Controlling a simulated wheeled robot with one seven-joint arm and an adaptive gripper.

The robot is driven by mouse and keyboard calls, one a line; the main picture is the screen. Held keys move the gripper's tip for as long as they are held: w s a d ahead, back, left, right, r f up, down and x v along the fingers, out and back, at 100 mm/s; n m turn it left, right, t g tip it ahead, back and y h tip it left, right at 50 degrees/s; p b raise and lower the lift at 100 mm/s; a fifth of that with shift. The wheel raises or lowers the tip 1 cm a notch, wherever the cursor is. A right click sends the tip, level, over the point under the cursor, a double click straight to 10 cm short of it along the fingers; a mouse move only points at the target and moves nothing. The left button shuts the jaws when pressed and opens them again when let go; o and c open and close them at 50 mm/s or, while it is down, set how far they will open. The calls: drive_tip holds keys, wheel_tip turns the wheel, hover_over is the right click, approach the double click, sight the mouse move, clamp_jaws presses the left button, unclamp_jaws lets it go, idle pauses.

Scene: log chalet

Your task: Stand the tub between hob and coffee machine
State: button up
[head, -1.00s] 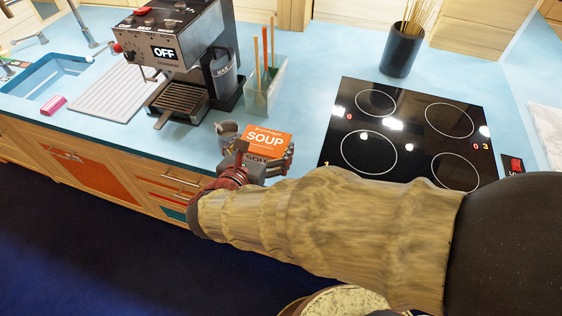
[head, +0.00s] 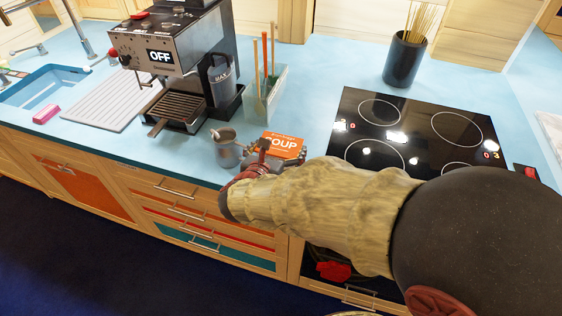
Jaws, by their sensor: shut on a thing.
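The tub, with an orange lid lettered "SOUP" (head: 284,141), is at the front part of the blue worktop, between the coffee machine (head: 180,75) and the black hob (head: 408,132). My gripper (head: 277,162) is shut on the tub from the front side; the fingers and wrist hide its lower part. I cannot tell whether its base touches the worktop. The hob is right of the tub, its front edge covered by my arm. The coffee machine stands back left.
A grey mug (head: 226,150) stands close left of my gripper. A clear holder with wooden utensils (head: 263,95) stands behind the tub. A dark pot of sticks (head: 404,60) is behind the hob. Bare worktop (head: 312,100) lies between holder and hob.

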drive_tip(key=shift+w+d+f, duration=0.1)
drive_tip(key=shift+w+f, duration=0.2)
drive_tip(key=shift+w+d+f+b, duration=0.1)
drive_tip(key=shift+w+f+b, duration=0.05)
drive_tip(key=shift+f+b, duration=0.7)
drive_tip(key=shift+w+d+f+b, duration=0.15)
drive_tip(key=shift+f+b, duration=0.4)
drive_tip(key=shift+f, duration=0.45)
drive_tip(key=shift+a, duration=0.1)
drive_tip(key=shift+f, duration=0.2)
drive_tip(key=o, duration=1.5)
drive_tip(key=shift+c, duration=0.2)
